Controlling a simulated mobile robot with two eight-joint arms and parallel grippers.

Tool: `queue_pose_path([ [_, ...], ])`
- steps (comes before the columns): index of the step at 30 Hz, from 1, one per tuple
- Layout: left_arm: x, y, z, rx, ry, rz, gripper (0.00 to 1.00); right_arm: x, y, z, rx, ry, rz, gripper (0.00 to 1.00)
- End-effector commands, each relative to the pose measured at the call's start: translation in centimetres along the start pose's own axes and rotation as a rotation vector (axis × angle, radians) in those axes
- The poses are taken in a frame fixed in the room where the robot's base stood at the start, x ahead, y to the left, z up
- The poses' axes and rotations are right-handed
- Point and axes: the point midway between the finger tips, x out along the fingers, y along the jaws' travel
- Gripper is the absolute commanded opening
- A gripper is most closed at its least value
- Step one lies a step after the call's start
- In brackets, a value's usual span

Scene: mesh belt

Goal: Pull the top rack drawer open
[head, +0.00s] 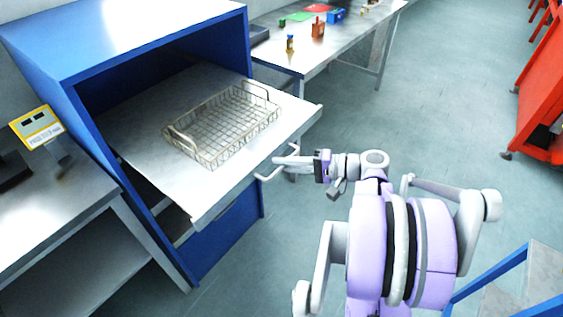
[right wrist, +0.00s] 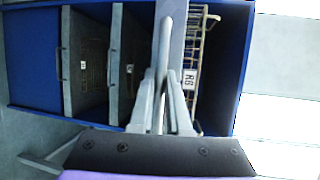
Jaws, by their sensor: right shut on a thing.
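The top rack drawer (head: 185,188) is a flat grey metal shelf, standing well out of the blue cabinet (head: 150,32). A wire basket (head: 222,128) rests on it. The drawer's bar handle (head: 264,177) is on its front edge. My right gripper (head: 284,161) is at that handle, and in the right wrist view its two fingers (right wrist: 161,85) close around the handle bar (right wrist: 165,38). The drawer front beside it carries a label reading R6 (right wrist: 189,79). My left gripper is not in view.
In the right wrist view, two other grey fronts with handles (right wrist: 82,62) sit inside the blue cabinet. A steel bench with a yellow device (head: 37,127) stands at left. A table (head: 300,62) with small items is behind. Open floor (head: 420,130) lies to the right.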

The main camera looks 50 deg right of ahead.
Motion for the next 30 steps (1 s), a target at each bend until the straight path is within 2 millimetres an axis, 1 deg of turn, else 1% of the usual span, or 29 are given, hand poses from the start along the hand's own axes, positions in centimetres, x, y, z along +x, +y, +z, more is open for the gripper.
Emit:
queue_pose_path([
  [4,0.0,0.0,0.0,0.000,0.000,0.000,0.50,0.0,0.0,0.0,0.000,-0.001,0.000,0.00],
  [5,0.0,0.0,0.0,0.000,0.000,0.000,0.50,0.0,0.0,0.0,0.000,-0.001,0.000,0.17],
  [9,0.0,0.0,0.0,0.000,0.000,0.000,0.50,0.0,0.0,0.0,0.000,0.000,0.000,0.42],
  [10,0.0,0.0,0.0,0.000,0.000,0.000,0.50,0.0,0.0,0.0,0.000,0.000,0.000,0.45],
  [17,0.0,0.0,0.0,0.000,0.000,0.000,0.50,0.0,0.0,0.0,0.000,0.000,0.000,0.45],
  [20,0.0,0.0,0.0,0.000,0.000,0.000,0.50,-0.3,0.0,-0.1,0.000,0.002,0.000,0.45],
  [23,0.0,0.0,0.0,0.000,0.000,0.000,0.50,-1.4,0.0,-0.1,0.000,0.003,0.000,0.45],
  [26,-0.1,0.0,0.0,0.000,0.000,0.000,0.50,-3.2,0.0,-0.2,0.000,0.007,0.000,0.45],
  [30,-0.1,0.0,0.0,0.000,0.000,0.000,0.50,-6.2,0.0,-0.2,0.000,0.006,0.000,0.45],
])
